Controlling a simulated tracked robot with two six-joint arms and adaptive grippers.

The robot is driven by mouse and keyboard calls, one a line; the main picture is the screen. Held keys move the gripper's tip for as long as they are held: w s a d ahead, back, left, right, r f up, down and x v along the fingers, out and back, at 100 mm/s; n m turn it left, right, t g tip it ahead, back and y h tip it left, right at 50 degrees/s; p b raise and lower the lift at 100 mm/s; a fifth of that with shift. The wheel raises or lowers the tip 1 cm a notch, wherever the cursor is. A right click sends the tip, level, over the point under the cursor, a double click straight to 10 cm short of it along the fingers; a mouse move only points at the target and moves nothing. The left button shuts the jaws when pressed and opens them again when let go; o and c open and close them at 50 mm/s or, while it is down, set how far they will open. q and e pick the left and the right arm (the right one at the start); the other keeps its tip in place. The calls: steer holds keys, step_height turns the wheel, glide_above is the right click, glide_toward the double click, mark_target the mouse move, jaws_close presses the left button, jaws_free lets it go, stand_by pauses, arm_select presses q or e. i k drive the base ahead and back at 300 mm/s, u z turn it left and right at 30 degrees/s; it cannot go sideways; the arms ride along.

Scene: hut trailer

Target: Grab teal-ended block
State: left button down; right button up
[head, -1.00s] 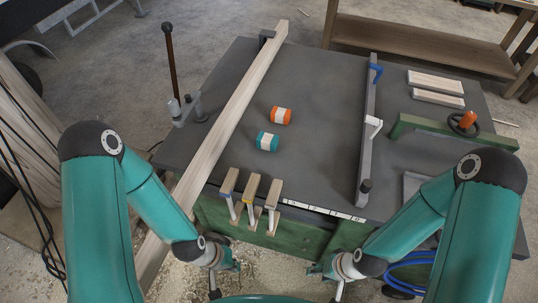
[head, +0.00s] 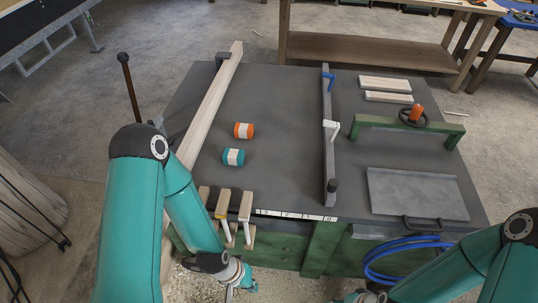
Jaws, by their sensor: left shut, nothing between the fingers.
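The teal-ended block (head: 233,157), a short cylinder with a pale middle band, lies on the dark grey table (head: 280,185), left of centre. An orange-ended block (head: 244,131) of the same shape lies just behind it, apart from it. My left gripper (head: 243,291) is low in front of the table's near edge, below and clear of the teal-ended block; it is shut and empty. Part of my right arm shows at the bottom right, with its wrist at the bottom edge; its fingers cannot be made out.
A long pale beam (head: 212,105) runs along the table's left side. Wooden-handled tools (head: 233,207) hang at the near edge. A grey fence (head: 329,140) with blue and white clamps stands right of the blocks. The surface between is clear.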

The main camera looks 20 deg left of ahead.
mark_target(231, 156)
steer(key=u, duration=1.25)
steer(key=i, duration=0.1)
steer(key=z, duration=2.5)
steer(key=i, duration=0.3)
steer(key=z, duration=1.3)
steer(key=i, duration=0.25)
steer(key=u, duration=3.85)
steer(key=k, duration=0.55)
steer(key=u, duration=0.25)
steer(key=i, duration=0.55)
steer(key=z, duration=0.15)
